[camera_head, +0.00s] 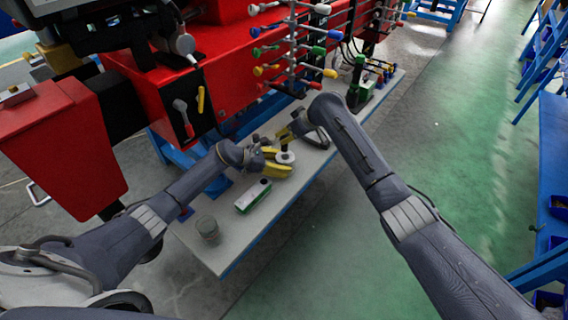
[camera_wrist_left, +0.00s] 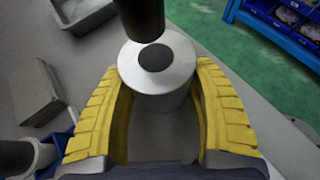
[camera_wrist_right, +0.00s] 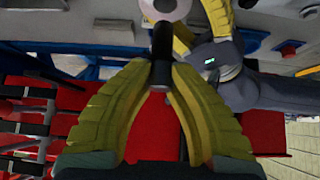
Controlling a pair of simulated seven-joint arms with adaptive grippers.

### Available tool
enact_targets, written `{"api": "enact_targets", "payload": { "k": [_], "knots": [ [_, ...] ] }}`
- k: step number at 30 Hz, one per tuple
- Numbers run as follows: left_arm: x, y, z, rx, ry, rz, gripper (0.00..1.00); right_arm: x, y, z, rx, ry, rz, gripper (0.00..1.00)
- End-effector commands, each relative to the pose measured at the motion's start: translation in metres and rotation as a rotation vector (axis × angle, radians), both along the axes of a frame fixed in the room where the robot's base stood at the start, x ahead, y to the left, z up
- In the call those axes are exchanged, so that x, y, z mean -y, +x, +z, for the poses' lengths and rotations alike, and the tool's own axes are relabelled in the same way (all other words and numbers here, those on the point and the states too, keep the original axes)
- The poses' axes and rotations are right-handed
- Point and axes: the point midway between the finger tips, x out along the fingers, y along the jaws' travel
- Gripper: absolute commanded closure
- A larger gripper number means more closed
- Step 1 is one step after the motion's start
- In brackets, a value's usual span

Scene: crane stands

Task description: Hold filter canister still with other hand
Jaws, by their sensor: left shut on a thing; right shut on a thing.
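The filter canister (camera_head: 286,158) is a white cylinder with a dark round centre on its top. It stands upright on the grey bench. My left gripper (camera_head: 277,162) has its yellow fingers closed on both sides of it; in the left wrist view the canister (camera_wrist_left: 180,68) sits between the fingertips. My right gripper (camera_wrist_right: 161,75) is shut on a black cylindrical piece (camera_wrist_right: 163,45). This piece (camera_wrist_left: 140,15) hangs over the far side of the canister top in the left wrist view. Whether it touches the canister I cannot tell.
On the bench (camera_head: 225,255) stand a green and white box (camera_head: 253,195) and a clear jar (camera_head: 207,228) nearer me. A grey tray (camera_head: 318,138) lies beyond the canister. A red machine (camera_head: 230,65) with coloured levers flanks the bench. Green floor is open at right, before blue shelving.

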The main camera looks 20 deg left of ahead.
Motion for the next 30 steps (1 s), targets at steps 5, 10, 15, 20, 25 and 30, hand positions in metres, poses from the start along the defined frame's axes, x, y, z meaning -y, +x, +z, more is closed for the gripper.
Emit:
{"api": "enact_targets", "payload": {
  "k": [5,10,15,20,25,30],
  "knots": [
    [-0.001,0.000,0.000,0.001,0.002,0.000,0.25,0.000,0.000,0.000,0.000,0.001,0.000,1.00],
    [0.000,0.000,0.000,0.000,0.000,0.001,0.14,0.000,0.000,0.000,0.000,0.001,0.000,1.00],
    [0.000,0.000,0.000,0.000,0.000,0.000,0.14,0.000,0.000,0.000,0.000,0.001,0.000,1.00],
    [-0.005,-0.003,0.002,0.001,0.002,0.000,0.14,0.000,0.000,0.000,0.000,0.001,0.000,1.00],
    [-0.021,-0.013,0.012,0.001,0.003,0.000,0.14,0.000,0.000,0.000,0.000,0.001,0.000,1.00],
    [-0.043,-0.029,0.026,0.000,0.005,0.001,0.14,0.000,0.000,0.000,0.000,0.001,0.000,1.00]
  ]
}}
